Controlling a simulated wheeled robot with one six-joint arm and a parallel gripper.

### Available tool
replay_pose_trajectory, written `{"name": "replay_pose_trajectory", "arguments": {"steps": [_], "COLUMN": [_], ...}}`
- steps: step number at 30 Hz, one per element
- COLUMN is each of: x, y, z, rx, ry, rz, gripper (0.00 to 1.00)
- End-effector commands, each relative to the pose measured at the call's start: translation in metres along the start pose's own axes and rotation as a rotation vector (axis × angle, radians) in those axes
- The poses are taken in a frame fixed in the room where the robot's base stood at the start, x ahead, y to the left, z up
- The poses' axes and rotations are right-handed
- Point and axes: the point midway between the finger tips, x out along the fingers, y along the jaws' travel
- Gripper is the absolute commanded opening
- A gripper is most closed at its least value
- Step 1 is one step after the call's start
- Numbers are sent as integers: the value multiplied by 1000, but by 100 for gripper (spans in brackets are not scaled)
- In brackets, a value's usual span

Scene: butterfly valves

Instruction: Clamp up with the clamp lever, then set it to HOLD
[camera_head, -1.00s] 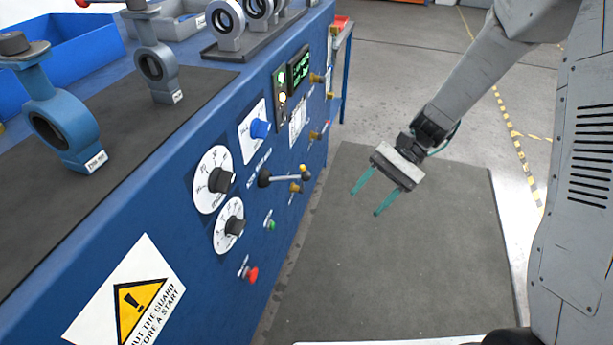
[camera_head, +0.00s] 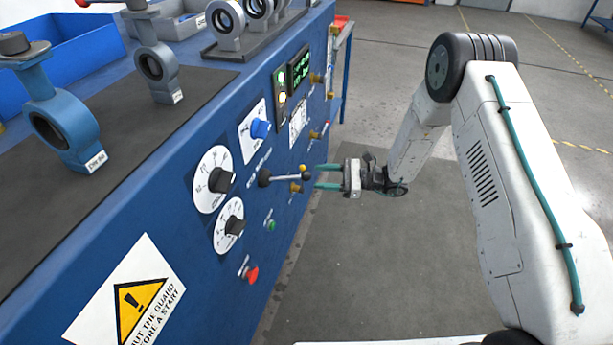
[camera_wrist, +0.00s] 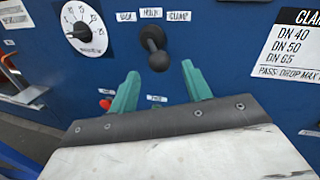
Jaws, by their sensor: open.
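The clamp lever (camera_head: 285,178) sticks out from the blue panel front, with a dark pivot and a black ball knob (camera_wrist: 158,61) on its end. In the wrist view its stem stands under the middle label, HOLD (camera_wrist: 150,13); the CLAMP label (camera_wrist: 179,16) is to the right and another label (camera_wrist: 126,16) to the left. My gripper (camera_head: 317,177) is open and points at the panel. It also shows in the wrist view (camera_wrist: 161,69), its teal fingers on either side of the knob, which sits about level with the fingertips. I see no grip on it; contact cannot be told.
Two dials (camera_head: 221,180) (camera_head: 234,226), a blue knob (camera_head: 260,129), a green button (camera_head: 270,225) and a red button (camera_head: 250,274) are on the panel. Brass fittings (camera_head: 296,188) sit close by the lever. A green-text display (camera_head: 300,67) is above.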

Motion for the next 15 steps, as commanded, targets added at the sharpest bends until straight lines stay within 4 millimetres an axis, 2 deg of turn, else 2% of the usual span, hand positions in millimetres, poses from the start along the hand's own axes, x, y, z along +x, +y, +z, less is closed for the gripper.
{"name": "replay_pose_trajectory", "arguments": {"steps": [3,7,15], "x": [22,40,55], "y": [1,1,1], "z": [0,0,0], "rx": [0,-1,-1], "ry": [0,1,1], "rz": [4,4,2], "gripper": [49,49,49]}}
